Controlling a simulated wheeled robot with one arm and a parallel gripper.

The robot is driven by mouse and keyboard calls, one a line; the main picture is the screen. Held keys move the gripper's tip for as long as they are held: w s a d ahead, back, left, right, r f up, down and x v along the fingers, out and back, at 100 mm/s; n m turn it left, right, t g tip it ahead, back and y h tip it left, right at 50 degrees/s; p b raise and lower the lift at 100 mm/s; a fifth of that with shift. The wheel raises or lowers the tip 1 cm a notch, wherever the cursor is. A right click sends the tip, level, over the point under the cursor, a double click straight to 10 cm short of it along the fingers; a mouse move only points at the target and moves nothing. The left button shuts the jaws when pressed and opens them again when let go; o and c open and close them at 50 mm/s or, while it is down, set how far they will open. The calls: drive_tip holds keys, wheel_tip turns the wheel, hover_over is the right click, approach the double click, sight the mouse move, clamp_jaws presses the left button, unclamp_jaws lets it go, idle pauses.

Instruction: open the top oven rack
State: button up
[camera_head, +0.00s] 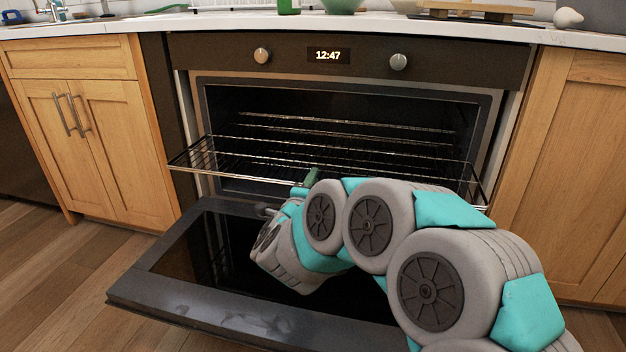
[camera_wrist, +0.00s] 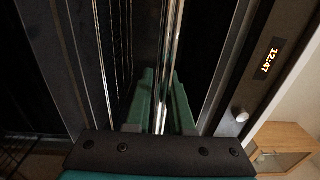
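The top oven rack (camera_head: 215,155) is a wire rack sticking out of the oven's front, above the lowered door. My gripper (camera_head: 309,180) is at the middle of the rack's front edge, partly hidden by my arm. In the wrist view, the green fingers of my gripper (camera_wrist: 162,88) stand close on both sides of the rack's shiny front bar (camera_wrist: 172,35) and appear shut on it.
The oven door (camera_head: 165,292) is folded down under the rack and my arm. More wires show inside the oven cavity (camera_head: 340,105). Wooden cabinets (camera_head: 95,130) flank the oven. A white counter (camera_head: 240,21) with kitchenware runs above.

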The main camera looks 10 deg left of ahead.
drive_tip(key=o, duration=0.3)
drive_tip(key=shift+o, duration=0.2)
drive_tip(key=s, duration=0.7)
drive_tip(key=shift+s+a+p, duration=0.15)
drive_tip(key=shift+s+p, duration=0.25)
drive_tip(key=s+d+r+n+g+y+p, duration=0.2)
drive_tip(key=s+r+n+g+y+p, duration=0.45)
drive_tip(key=n, duration=0.55)
drive_tip(key=s+d+f+n+g+h+p, duration=0.1)
drive_tip(key=s+d+g, duration=0.5)
drive_tip(key=s+d, duration=0.8)
drive_tip(key=s+d+f+n+g+h+p, duration=0.2)
drive_tip(key=s+d+n+g+h+p, duration=0.2)
drive_tip(key=s+d, duration=1)
drive_tip(key=s+n+g+h, duration=0.1)
drive_tip(key=s+g, duration=0.2)
drive_tip(key=s, duration=0.2)
drive_tip(key=shift+d, duration=0.2)
